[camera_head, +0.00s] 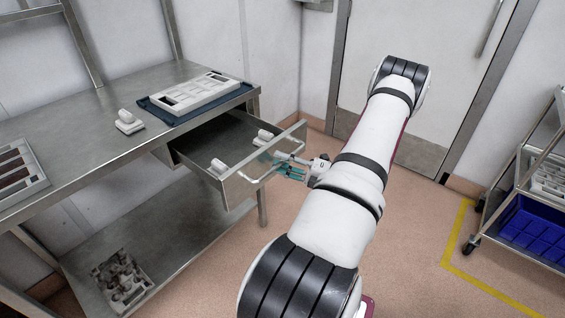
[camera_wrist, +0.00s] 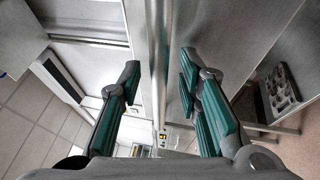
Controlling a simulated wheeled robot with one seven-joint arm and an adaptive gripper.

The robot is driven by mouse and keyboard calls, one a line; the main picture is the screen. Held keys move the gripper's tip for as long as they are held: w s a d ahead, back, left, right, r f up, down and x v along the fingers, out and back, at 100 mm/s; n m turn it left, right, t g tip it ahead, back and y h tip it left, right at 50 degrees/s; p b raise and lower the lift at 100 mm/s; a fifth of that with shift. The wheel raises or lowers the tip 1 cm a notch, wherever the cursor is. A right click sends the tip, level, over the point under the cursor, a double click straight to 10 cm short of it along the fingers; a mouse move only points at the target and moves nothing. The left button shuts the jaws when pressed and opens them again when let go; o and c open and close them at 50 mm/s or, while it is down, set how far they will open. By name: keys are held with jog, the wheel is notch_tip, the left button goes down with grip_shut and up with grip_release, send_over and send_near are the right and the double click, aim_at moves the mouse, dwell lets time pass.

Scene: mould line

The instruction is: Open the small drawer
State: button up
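The small drawer (camera_head: 232,180) under the metal workbench is pulled well out, with its inside in view. Two small white parts lie in it, one near the front left (camera_head: 218,166) and one near the right side (camera_head: 264,137). A bar handle (camera_head: 258,181) runs across the drawer's front; it also shows as an upright bar in the wrist view (camera_wrist: 157,50). My gripper (camera_head: 283,168) is at the handle. In the wrist view its green-padded fingers (camera_wrist: 159,75) stand apart on both sides of the bar, with visible gaps.
The workbench (camera_head: 75,150) holds a white tray (camera_head: 205,88) on a blue mat, a small white part (camera_head: 128,122) and another tray (camera_head: 18,172). A mould-like block (camera_head: 122,280) lies on the lower shelf. A cart with a blue crate (camera_head: 530,228) stands right. Floor between is clear.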

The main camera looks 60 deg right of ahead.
jog(key=shift+s, duration=0.1)
jog(key=v, duration=1.1)
jog(key=shift+s, duration=0.35)
jog(key=shift+d+f, duration=0.1)
jog(key=w+a+r+n+g+y+p, duration=0.2)
jog(key=w+a+r+n+g+y, duration=0.6)
jog(key=w+a+r+n+g, duration=0.5)
jog(key=w+a+r+n+g+h+p, duration=0.25)
jog(key=a+r+n+g, duration=0.25)
jog(key=a+r+n, duration=0.9)
jog(key=s+a+r+n+h+p, duration=0.1)
jog(key=s+a+r+n+h, duration=0.1)
jog(key=a+n, duration=0.3)
jog(key=s+a+r+n+t+h+p, duration=0.1)
jog(key=s+a+r+n+h, duration=0.2)
jog(key=n, duration=0.8)
jog(key=s+a+r+n+t+h+p, duration=0.1)
jog(key=s+a+r+n+h, duration=0.2)
jog(key=s+a+n, duration=0.2)
jog(key=a+n, duration=0.2)
jog(key=n, duration=0.1)
jog(key=shift+s+a+h, duration=0.2)
jog(key=shift+s+h, duration=0.15)
